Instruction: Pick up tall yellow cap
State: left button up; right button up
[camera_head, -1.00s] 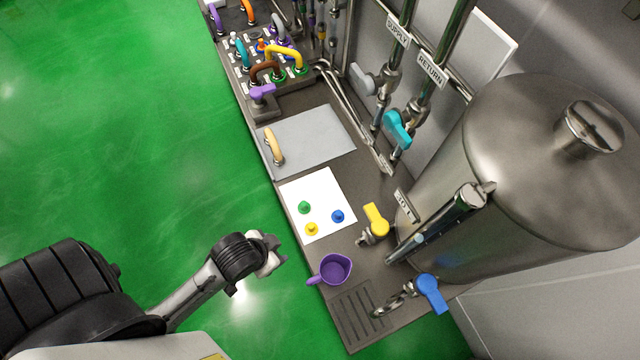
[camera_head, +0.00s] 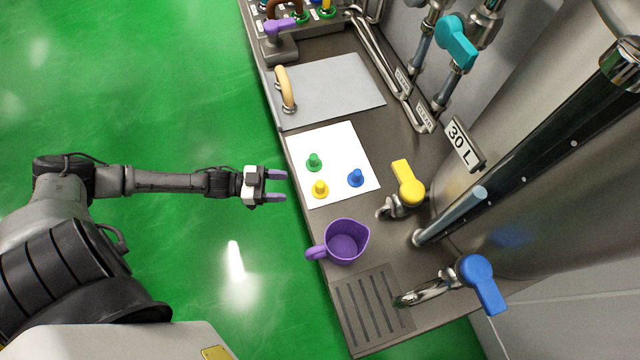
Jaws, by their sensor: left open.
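The yellow cap (camera_head: 320,188) stands on a white sheet (camera_head: 341,143) on the metal counter. A green cap (camera_head: 314,161) stands just behind it and a blue cap (camera_head: 356,178) stands to its right. My left gripper (camera_head: 284,187) comes in from the left with its two purple-grey fingers apart and empty. It shows over the green floor, left of the counter edge, and its fingers point toward the yellow cap. In the picture a short gap lies between the fingertips and the cap. My right gripper does not show.
A purple jug (camera_head: 344,243) stands in front of the sheet, beside a drain grate (camera_head: 373,306). A yellow-handled tap (camera_head: 407,184) and a blue-handled tap (camera_head: 481,283) stick out from the steel tank (camera_head: 545,190) at right. A grey board (camera_head: 335,90) with a tan handle lies behind the sheet.

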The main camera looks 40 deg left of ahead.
pick_arm(q)
jog(key=a+h+b, duration=0.1)
jog(key=a, duration=0.2)
send_near(320, 183)
jog(key=shift+m, duration=0.4)
jog(key=x, duration=0.2)
jog(key=b+x, duration=0.1)
jog(key=x, duration=0.1)
jog(key=shift+w+f, duration=0.1)
jog(key=shift+f, duration=0.25)
jog(key=shift+x, duration=2.95)
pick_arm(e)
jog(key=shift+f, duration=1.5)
pick_arm(q)
jog(key=shift+d+r, duration=0.15)
jog(key=shift+c, duration=0.2)
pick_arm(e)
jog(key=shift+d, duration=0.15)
pick_arm(q)
jog(key=shift+c, duration=1.4)
grip_shut()
